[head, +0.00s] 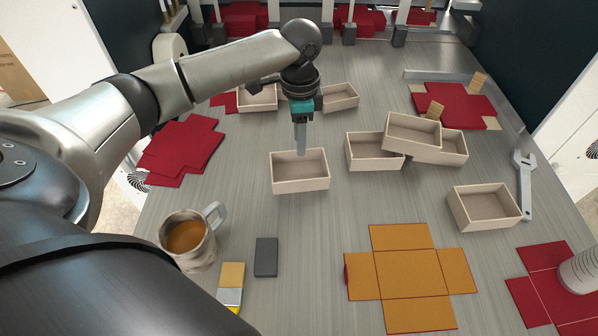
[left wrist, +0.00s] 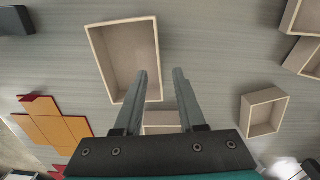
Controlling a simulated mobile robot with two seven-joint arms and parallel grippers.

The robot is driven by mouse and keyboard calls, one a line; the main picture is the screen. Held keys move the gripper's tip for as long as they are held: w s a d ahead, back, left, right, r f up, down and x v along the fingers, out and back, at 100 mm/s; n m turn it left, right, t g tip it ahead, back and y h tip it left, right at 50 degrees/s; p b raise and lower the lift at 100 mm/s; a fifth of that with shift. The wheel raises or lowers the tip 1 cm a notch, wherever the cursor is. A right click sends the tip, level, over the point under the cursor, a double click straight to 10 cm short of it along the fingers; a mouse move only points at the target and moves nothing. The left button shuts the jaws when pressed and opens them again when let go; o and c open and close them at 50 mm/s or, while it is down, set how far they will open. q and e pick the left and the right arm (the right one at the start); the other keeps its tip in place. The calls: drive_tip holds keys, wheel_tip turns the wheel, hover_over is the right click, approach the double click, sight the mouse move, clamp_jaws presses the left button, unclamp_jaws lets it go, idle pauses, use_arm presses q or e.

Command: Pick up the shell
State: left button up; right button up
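Several open-topped, pale cardboard shells stand on the grey table. A large shell (left wrist: 125,60) lies beyond the left finger there, and another shell (left wrist: 160,120) shows partly between the fingers. My right gripper is not in view.
Two shells (head: 375,153) (head: 440,150) support a tilted shell (head: 413,133) at right; another shell (head: 485,208) stands nearer. A mug (head: 187,238), brush (head: 231,285), dark block (head: 266,257), orange blank (head: 410,275), wrench (head: 524,185) and red blanks (head: 185,150) lie around. Bare table surrounds the nearest shell.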

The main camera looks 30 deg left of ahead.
sight(299, 171)
use_arm(q)
wheel_tip(299, 171, down, 4)
drive_tip(key=shift+f+b, duration=0.1)
drive_tip(key=shift+b, duration=0.2)
clamp_jaws()
idle(1.3)
